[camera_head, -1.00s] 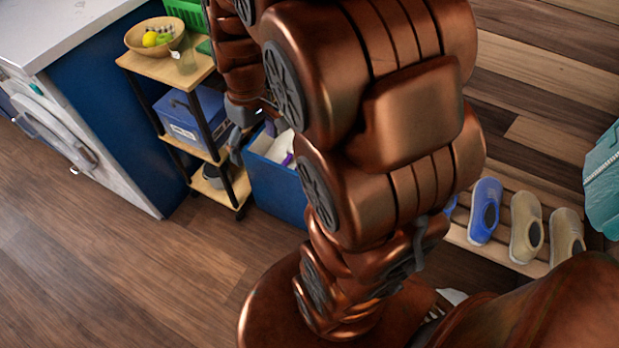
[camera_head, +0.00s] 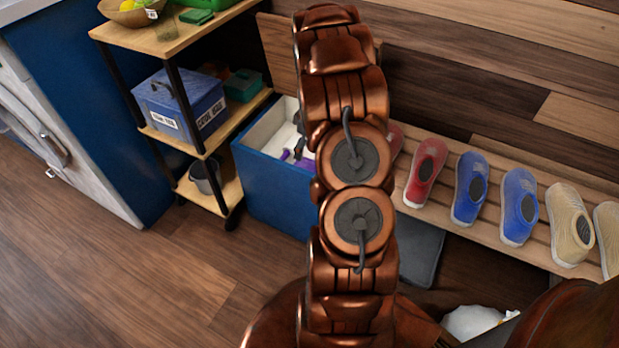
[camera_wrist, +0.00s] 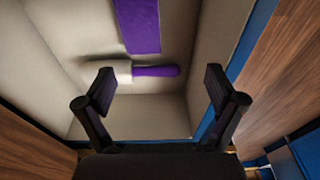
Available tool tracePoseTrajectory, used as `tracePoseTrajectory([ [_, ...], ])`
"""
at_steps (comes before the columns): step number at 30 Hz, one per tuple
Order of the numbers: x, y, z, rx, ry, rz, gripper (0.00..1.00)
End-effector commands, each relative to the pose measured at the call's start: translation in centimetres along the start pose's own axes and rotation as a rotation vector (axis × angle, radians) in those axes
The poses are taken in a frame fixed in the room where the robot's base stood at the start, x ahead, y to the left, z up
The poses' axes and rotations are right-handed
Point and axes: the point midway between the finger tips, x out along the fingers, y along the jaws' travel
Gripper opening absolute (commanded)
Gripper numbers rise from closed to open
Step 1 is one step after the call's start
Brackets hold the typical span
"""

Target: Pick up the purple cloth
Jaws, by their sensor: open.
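The purple cloth (camera_wrist: 138,24) shows in the wrist view as a flat strip inside a blue bin with a cream inside; its far end is cut off by the top edge. The blue bin (camera_head: 262,192) stands beside the shelf cart in the head view, partly hidden by my arm; purple patches show in it, too small to tell apart. My gripper (camera_wrist: 158,84) is open and empty over the bin. The cloth lies beyond its fingertips. A purple-handled object (camera_wrist: 156,71) with a pale end lies crosswise between the fingers and the cloth.
A shelf cart (camera_head: 165,38) with a bowl, a blue box (camera_head: 180,105) and a grey cup stands left of the bin. A slatted rack with several shoes (camera_head: 470,188) is to the right. The bin walls surround the cloth. Wood floor is clear at front left.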

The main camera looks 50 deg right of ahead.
Motion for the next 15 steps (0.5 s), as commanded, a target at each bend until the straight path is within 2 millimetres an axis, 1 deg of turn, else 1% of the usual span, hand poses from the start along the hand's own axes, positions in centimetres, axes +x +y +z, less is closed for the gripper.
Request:
tracePoseTrajectory([
  [1,2.0,0.8,0.7,-0.002,0.003,0.002,0.94],
  [3,3.2,1.7,1.1,-0.011,0.009,0.008,0.94],
  [7,4.4,2.6,1.6,-0.021,0.013,0.013,0.94],
  [15,6.8,2.8,1.6,-0.024,0.014,0.013,0.94],
])
